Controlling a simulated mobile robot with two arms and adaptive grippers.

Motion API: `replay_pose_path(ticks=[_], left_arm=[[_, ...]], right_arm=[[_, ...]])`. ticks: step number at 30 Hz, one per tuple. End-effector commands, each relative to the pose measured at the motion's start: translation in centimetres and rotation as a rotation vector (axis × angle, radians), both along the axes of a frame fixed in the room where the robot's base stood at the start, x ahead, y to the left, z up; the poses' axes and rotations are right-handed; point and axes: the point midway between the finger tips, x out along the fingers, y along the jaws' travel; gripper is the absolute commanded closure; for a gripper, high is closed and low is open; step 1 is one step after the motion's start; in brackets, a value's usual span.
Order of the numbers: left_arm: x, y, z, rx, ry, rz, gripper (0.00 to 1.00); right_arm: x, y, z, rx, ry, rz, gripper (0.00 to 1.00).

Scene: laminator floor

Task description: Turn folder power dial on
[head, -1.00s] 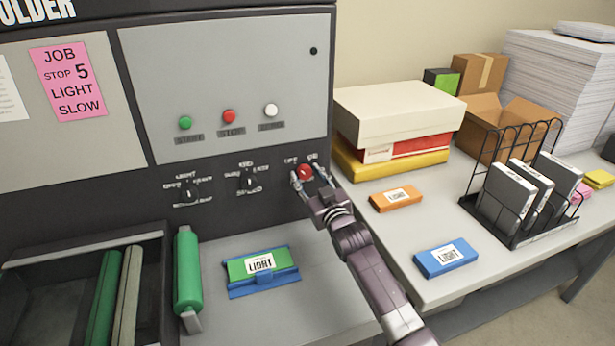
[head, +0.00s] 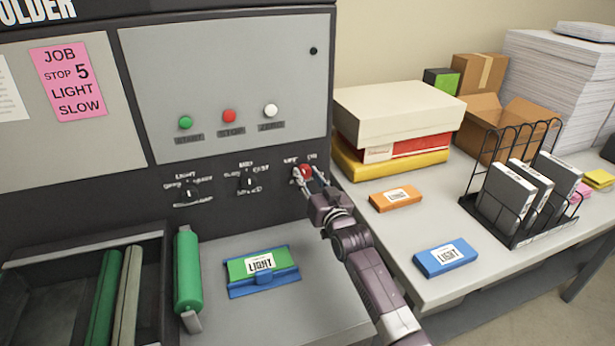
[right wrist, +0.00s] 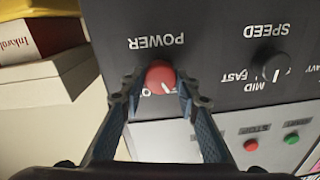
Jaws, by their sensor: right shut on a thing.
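The red power dial (head: 305,172) sits on the dark lower strip of the folder's panel, at the right end of the row of dials. It also shows in the right wrist view (right wrist: 160,76), upside down, beneath the POWER label. A white mark on it points down and slightly right in that view. My right gripper (head: 307,178) is shut on the dial, with one finger on each side of it; both fingers (right wrist: 160,90) show in the wrist view. The OFF and ON lettering by the dial is partly covered by the fingers. My left gripper is not in view.
Two black dials, LIGHT (head: 187,192) and speed (head: 248,181), are left of the power dial. Green (head: 185,122), red (head: 229,116) and white (head: 271,110) buttons sit above. Boxes (head: 395,115) stand on the table to the right.

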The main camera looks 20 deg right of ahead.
Motion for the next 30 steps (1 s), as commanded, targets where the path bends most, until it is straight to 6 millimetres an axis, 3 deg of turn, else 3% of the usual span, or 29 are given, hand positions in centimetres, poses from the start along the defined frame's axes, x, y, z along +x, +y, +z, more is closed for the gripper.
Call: replay_pose_path(ticks=[30], left_arm=[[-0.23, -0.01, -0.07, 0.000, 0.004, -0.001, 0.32]], right_arm=[[0.00, 0.06, -0.23, 0.957, 0.034, -0.001, 0.95]])
